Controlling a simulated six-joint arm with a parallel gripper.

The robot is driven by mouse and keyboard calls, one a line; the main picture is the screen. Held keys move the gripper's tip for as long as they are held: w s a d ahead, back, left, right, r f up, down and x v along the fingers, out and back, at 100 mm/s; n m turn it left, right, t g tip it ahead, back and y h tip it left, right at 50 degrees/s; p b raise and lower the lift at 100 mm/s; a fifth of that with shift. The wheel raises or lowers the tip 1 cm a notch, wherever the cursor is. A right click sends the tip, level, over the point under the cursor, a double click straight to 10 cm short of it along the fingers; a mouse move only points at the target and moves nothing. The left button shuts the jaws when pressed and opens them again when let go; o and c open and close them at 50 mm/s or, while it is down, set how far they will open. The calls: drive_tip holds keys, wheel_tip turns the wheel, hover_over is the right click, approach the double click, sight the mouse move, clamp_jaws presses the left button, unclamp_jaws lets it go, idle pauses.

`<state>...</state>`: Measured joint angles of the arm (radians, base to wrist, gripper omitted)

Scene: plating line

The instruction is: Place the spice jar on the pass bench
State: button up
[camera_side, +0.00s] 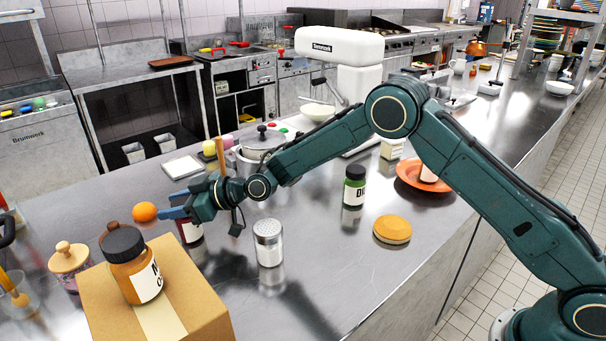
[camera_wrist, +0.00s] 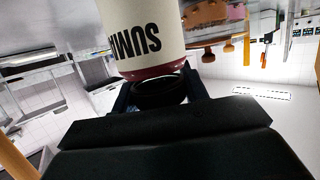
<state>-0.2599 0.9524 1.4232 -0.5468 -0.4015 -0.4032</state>
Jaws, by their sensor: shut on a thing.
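The spice jar, dark red with a white label reading "SUMA…", is held by its black lid and fills the top middle of the wrist view (camera_wrist: 148,40), which looks upside down. In the side view only the lower part of the jar (camera_side: 190,233) shows below my gripper (camera_side: 173,206); the fingers hide its lid. My gripper is shut on the lid. The jar looks upright over the steel pass bench (camera_side: 330,265). I cannot tell whether its base touches the surface.
An orange fruit (camera_side: 144,212) is left. A cardboard box (camera_side: 190,295) with a brown jar (camera_side: 128,270) is in front. A pot (camera_side: 250,165) is behind.

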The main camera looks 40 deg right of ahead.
drive_tip(key=shift+r, duration=0.15)
wheel_tip(320, 180, up, 20)
idle(0.8)
drive_tip(key=shift+d, duration=0.15)
idle(0.4)
